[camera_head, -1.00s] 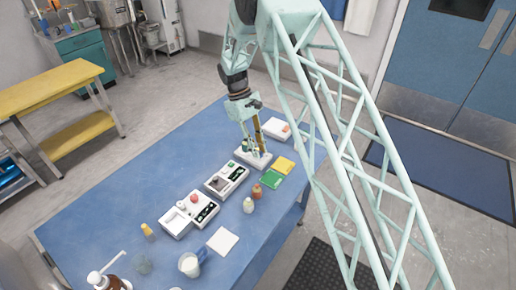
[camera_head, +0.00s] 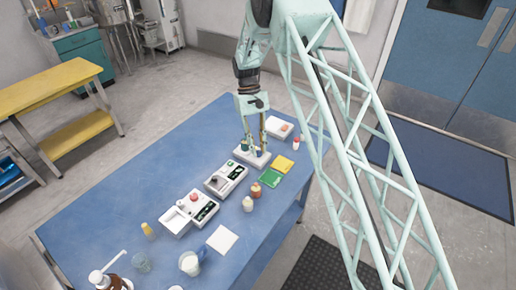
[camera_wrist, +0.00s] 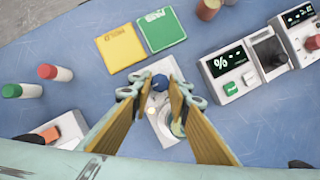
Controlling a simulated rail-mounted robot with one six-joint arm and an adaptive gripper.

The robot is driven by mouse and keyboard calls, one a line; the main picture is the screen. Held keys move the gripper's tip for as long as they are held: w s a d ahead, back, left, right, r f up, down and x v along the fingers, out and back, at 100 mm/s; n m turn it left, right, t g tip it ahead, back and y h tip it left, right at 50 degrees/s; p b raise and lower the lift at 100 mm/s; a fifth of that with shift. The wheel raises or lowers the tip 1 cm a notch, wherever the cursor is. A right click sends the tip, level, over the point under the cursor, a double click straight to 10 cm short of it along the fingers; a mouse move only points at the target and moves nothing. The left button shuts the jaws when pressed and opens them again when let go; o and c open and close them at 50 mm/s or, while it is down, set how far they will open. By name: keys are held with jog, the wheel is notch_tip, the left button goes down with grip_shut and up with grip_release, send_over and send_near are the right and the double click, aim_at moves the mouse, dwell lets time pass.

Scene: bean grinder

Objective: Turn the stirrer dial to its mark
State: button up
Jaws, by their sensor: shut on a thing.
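The stirrer (camera_head: 256,163) is a low white unit on the blue table, below my gripper (camera_head: 256,151). In the wrist view its white body (camera_wrist: 155,124) lies between my two long fingers. The round dark blue stirrer dial (camera_wrist: 160,83) sits between the fingertips of my gripper (camera_wrist: 158,90), which is shut on it from both sides. My fingers hide part of the stirrer. I cannot make out the dial's mark. A round greenish part of the stirrer lies partly behind the right finger in the wrist view.
A yellow card (camera_wrist: 120,47) and a green card (camera_wrist: 161,30) lie beside the stirrer. Devices with displays (camera_wrist: 240,70) stand to the right in the wrist view. A red-capped bottle (camera_wrist: 55,73) and a green-capped bottle (camera_wrist: 22,90) stand left, near a white tray (camera_head: 274,130).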

jog(key=o, duration=0.8)
jog(key=shift+o, duration=0.2)
jog(key=shift+r, duration=0.15)
jog(key=v, duration=1.1)
jog(key=shift+r, duration=0.35)
jog(key=shift+w, duration=0.15)
